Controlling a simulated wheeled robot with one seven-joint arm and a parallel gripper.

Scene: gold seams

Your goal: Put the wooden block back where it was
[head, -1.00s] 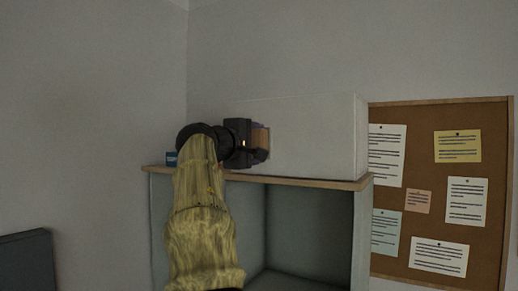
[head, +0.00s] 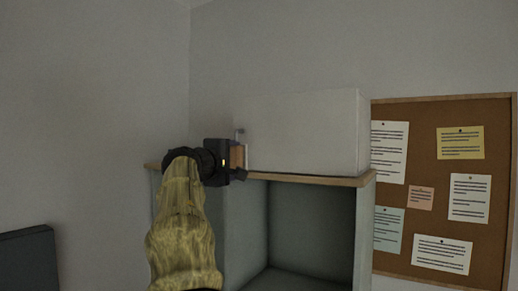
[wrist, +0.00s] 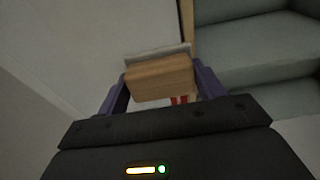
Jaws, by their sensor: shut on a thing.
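The wooden block (wrist: 160,78) is held between the two purple fingers of my gripper (wrist: 162,88) in the wrist view. In the head view, the block (head: 237,155) shows as a small brown patch at my gripper (head: 240,160), by the left end of a large white box (head: 305,132). The gripper is at about the height of the cabinet top (head: 310,179). A thin pale strip (wrist: 155,51) lies just beyond the block; I cannot tell whether they touch. The block's sides are covered by the fingers.
The white box takes up most of the visible cabinet top. Below it is an open grey compartment (head: 312,230). A cork board (head: 425,240) with several notes hangs at the right. A small red-and-white thing (wrist: 179,100) shows below the block in the wrist view.

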